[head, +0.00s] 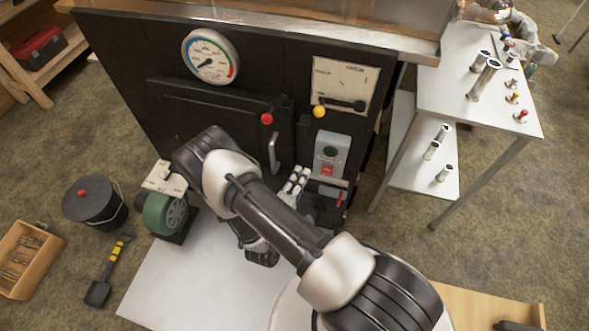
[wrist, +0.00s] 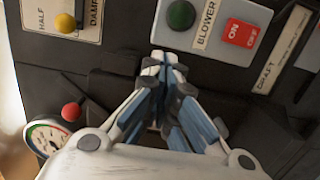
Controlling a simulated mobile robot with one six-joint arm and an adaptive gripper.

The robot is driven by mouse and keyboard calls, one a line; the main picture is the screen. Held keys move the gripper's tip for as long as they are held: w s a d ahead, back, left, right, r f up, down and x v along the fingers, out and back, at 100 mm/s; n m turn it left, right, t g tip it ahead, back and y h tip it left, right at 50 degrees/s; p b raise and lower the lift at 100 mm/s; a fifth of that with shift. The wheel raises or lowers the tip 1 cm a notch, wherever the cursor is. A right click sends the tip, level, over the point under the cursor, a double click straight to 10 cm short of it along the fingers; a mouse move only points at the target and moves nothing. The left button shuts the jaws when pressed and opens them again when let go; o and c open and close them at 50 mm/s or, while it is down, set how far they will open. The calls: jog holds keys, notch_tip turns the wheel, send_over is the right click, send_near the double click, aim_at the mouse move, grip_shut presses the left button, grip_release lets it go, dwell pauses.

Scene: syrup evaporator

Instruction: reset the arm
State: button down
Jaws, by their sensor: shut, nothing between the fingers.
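My arm rises from the lower right of the head view and bends in front of the black evaporator front. My gripper (head: 296,180) shows partly beside my arm, just left of the grey blower switch box (head: 331,158). In the wrist view my gripper (wrist: 163,62) has its fingertips together, with nothing between them. The blower box (wrist: 212,25), with a green button and a red ON/OFF switch (wrist: 241,33), lies beyond the fingertips there. I cannot tell whether the fingertips touch the panel.
The evaporator bears a round gauge (head: 210,57), a red knob (head: 267,118), a yellow damper knob (head: 319,111) and a door handle (head: 273,153). A green blower (head: 163,213) stands left of my arm. A bucket (head: 93,203) and shovel (head: 108,275) are at left.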

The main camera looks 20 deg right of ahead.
jog(key=w+a+r+m+g+y, duration=0.2)
jog(key=w+a+r+m+y, duration=0.45)
jog(key=w, duration=0.45)
jog(key=s+a+r+g+y, duration=0.1)
jog(key=a+r+y, duration=0.2)
jog(key=r, duration=0.4)
jog(key=a+r+y, duration=0.3)
jog(key=r, duration=0.4)
jog(key=s+r+g+y, duration=0.2)
jog(key=s+r, duration=0.9)
jog(key=s, duration=0.2)
jog(key=s+d+r+m+g, duration=0.1)
jog(key=s+d, duration=0.1)
jog(key=s, duration=0.7)
jog(key=s+d+r+m+g+h, duration=0.1)
jog(key=s+d+r+g, duration=0.1)
jog(key=s, duration=0.6)
jog(key=shift+s+d, duration=0.35)
jog(key=shift+d, duration=0.5)
